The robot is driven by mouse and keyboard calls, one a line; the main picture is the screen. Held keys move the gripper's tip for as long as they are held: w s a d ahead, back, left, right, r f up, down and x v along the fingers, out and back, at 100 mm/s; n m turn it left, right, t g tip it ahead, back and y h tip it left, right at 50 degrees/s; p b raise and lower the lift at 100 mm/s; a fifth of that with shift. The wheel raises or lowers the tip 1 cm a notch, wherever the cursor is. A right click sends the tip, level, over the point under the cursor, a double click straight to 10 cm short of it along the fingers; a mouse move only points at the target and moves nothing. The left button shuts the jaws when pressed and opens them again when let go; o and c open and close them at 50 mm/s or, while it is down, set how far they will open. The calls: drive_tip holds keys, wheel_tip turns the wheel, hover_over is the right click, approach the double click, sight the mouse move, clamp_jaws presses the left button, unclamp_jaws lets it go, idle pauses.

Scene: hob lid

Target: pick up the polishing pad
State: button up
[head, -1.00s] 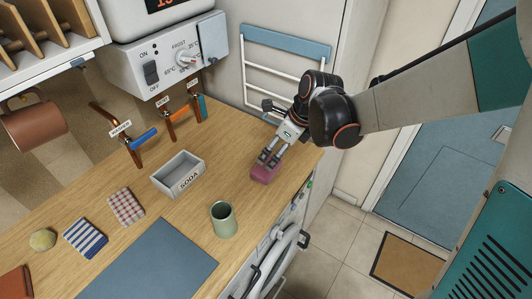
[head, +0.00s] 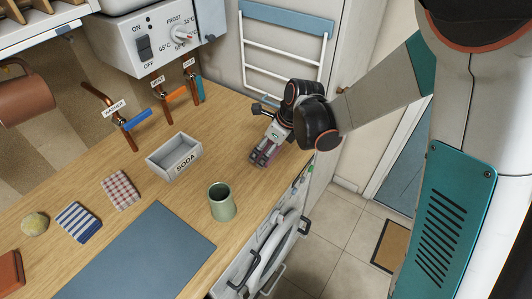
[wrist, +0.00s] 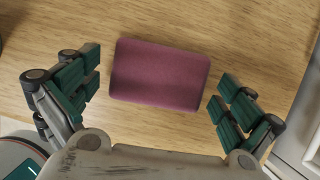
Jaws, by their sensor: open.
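The maroon, rounded rectangular polishing pad (wrist: 160,75) lies flat on the wooden worktop. In the wrist view it is between my gripper's (wrist: 158,86) two spread fingers, nearer the left one, with bare wood showing on both sides. My gripper is open and neither finger visibly touches the pad. In the head view my gripper (head: 262,157) points down over the pad at the right part of the worktop and hides most of it. I cannot tell the exact height of the fingertips above the wood.
A grey SODA box (head: 175,157) and a green cup (head: 222,202) stand to the left on the worktop (head: 130,228). Checked (head: 121,190) and striped (head: 78,222) cloths lie farther left. Pipes with coloured valves (head: 135,120) rise behind. The worktop's front edge is close on the right.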

drive_tip(key=shift+r, duration=0.1)
drive_tip(key=c, duration=0.8)
wheel_tip(320, 180, up, 20)
drive_tip(key=p, duration=0.6)
drive_tip(key=shift+s, duration=0.1)
